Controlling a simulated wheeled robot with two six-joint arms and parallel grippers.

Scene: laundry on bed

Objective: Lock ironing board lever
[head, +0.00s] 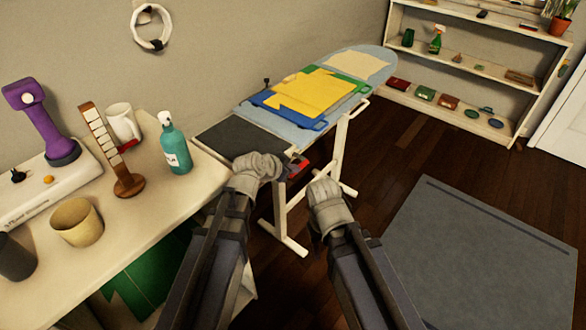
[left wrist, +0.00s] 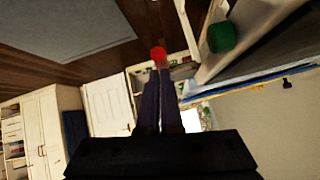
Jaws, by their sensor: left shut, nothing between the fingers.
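The ironing board (head: 228,137) stands behind the table, with white legs and folded cloths on top. A red lever (head: 299,168) shows under its near edge. My left gripper (head: 284,173) is beside the lever, shut and empty. In the left wrist view my left gripper (left wrist: 160,72) has its dark fingers together, and the red tip of the lever (left wrist: 158,53) appears just beyond them. I cannot tell whether they touch. My right gripper (head: 322,179) is right of the lever, near a white leg; its fingers are mostly hidden by its wrist.
The table (head: 130,225) at left holds a teal bottle (head: 173,146), a wooden stand (head: 125,185), a mug (head: 122,122) and a beige cup (head: 77,222). A grey mat (head: 480,245) covers the floor at right. A shelf (head: 450,112) stands at the back right.

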